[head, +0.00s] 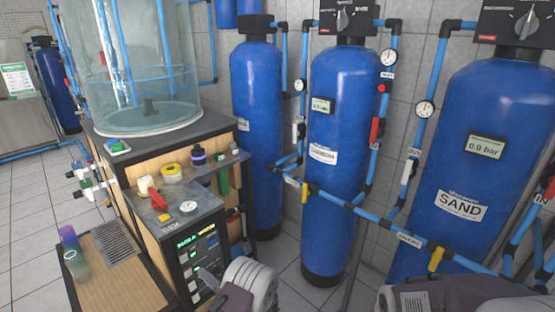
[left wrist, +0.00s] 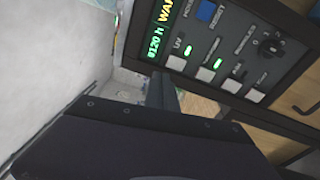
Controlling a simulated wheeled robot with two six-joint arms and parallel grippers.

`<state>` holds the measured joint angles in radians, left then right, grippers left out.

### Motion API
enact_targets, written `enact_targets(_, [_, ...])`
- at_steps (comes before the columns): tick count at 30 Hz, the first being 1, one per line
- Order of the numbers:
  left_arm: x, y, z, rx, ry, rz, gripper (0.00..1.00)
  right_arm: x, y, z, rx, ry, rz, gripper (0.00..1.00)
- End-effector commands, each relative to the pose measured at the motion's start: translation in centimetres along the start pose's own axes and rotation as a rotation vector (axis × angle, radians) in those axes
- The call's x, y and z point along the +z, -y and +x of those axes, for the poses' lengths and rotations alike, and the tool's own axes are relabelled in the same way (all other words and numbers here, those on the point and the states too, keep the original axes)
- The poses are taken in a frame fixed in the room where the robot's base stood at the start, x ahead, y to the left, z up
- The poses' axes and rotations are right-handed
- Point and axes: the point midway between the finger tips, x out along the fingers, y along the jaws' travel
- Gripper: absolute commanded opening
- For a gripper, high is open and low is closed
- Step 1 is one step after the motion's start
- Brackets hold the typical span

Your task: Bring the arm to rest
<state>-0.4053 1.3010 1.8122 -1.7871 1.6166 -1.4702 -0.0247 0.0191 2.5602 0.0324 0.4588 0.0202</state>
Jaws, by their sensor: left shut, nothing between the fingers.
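The panel has a lit display (left wrist: 160,30), a blue reset button (left wrist: 208,11), green lights and a black knob (left wrist: 268,48). My right gripper is not in view; part of my right arm shows at the bottom right of the head view.
Blue tanks (head: 345,110) with blue pipes and a yellow valve (head: 436,259) stand along the right. A clear round tank (head: 150,75) stands on the bench behind the panel. Tiled floor is free at left.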

Motion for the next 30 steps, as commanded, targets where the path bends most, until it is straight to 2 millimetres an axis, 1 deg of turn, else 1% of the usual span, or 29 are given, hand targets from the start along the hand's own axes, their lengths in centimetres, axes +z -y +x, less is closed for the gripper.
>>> enact_targets(1, [0.4,-5.6,1.9,0.027,-0.055,-0.078,0.0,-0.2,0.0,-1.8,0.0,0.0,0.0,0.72])
enact_targets(2, [-0.3,-8.3,2.8,0.041,-0.106,-0.117,0.0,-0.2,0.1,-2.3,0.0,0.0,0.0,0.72])
enact_targets(3, [-1.9,-11.8,3.9,0.047,-0.195,-0.171,0.0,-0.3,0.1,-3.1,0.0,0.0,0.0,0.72])
enact_targets(5, [-5.6,-16.1,4.8,0.029,-0.362,-0.283,0.0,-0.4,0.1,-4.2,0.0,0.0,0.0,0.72])
enact_targets(6, [-8.5,-18.2,4.6,0.008,-0.485,-0.386,0.0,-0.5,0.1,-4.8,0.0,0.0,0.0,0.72])
enact_targets(8, [-12.8,-20.3,3.3,-0.028,-0.68,-0.58,0.0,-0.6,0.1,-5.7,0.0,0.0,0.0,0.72])
enact_targets(9, [-15.3,-21.0,1.7,-0.048,-0.816,-0.729,0.0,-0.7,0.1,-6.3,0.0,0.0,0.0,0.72])
enact_targets(10, [-17.0,-21.2,0.2,-0.058,-0.922,-0.85,0.0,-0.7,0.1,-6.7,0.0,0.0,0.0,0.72])
enact_targets(11, [-18.3,-21.2,-1.5,-0.064,-1.032,-0.979,0.0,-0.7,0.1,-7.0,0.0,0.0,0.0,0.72])
enact_targets(12, [-19.5,-20.9,-4.1,-0.063,-1.183,-1.161,0.0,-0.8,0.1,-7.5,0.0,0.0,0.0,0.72])
enact_targets(13, [-19.9,-20.5,-6.2,-0.052,-1.304,-1.308,0.0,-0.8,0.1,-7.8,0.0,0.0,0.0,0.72])
enact_targets(14, [-20.0,-20.0,-8.3,-0.033,-1.424,-1.45,0.0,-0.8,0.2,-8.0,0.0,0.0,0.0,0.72])
enact_targets(15, [-19.5,-19.2,-10.9,0.009,-1.583,-1.632,0.0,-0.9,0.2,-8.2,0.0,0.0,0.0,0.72])
enact_targets(16, [-18.8,-18.6,-12.6,0.052,-1.699,-1.758,0.0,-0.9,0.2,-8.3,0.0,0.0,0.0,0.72])
enact_targets(17, [-18.0,-17.9,-14.2,0.106,-1.812,-1.875,0.0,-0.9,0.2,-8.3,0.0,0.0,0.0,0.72])
enact_targets(18, [-16.8,-17.1,-15.9,0.194,-1.957,-2.01,0.0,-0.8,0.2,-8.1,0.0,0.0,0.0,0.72])
enact_targets(20, [-15.1,-15.8,-17.9,0.372,-2.155,-2.165,0.0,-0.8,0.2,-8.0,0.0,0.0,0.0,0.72])
enact_targets(21, [-14.0,-15.2,-18.7,-0.483,2.142,2.124,0.0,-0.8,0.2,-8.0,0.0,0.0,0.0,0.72])
enact_targets(22, [-13.2,-14.9,-18.9,-0.535,2.068,2.045,0.0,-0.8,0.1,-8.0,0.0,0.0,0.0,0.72])
enact_targets(24, [-11.6,-14.8,-18.5,-0.602,1.936,1.925,0.0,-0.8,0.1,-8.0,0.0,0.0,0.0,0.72])
enact_targets(25, [-11.2,-14.7,-18.3,-0.617,1.901,1.9,0.0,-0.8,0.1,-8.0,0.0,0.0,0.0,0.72])
enact_targets(27, [-11.0,-14.7,-18.1,-0.645,1.86,1.871,0.0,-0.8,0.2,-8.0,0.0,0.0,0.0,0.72])
enact_targets(30, [-11.0,-14.7,-18.1,-0.661,1.85,1.861,0.0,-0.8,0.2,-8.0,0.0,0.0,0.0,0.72])
